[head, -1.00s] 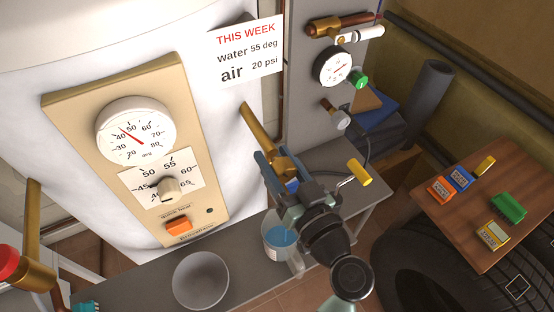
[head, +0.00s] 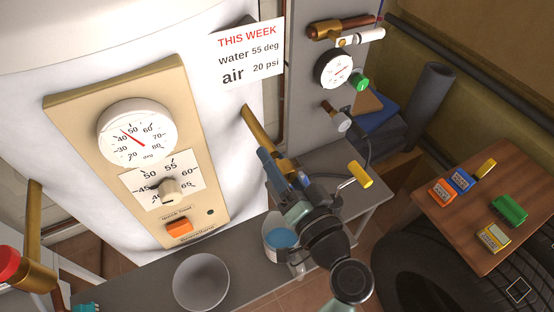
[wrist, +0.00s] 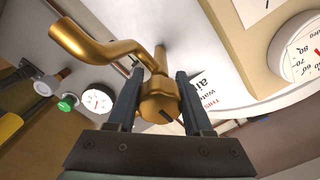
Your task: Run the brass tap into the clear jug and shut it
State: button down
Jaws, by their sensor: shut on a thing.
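The brass tap (head: 258,128) comes out of the white boiler in the head view, its far end hidden behind my gripper. In the wrist view the tap's round brass body (wrist: 158,98) sits between my two fingers, and its curved spout (wrist: 85,45) reaches up and left. My gripper (head: 280,168) is shut on the tap, also seen in the wrist view (wrist: 158,100). The clear jug (head: 275,232) stands on the grey bench below my gripper, partly hidden by it. Blue water (head: 282,238) shows inside the jug. I cannot see whether any stream is running.
A grey bowl (head: 201,282) stands on the bench (head: 240,262) left of the jug. A pressure gauge (head: 335,69) and a sign (head: 248,54) are behind. A wooden table (head: 465,225) holds small coloured blocks.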

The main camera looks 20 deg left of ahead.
dwell(0.3)
jog(key=shift+c, duration=1.5)
grip_release()
jog(key=b+v, duration=0.3)
jog(key=v, duration=1)
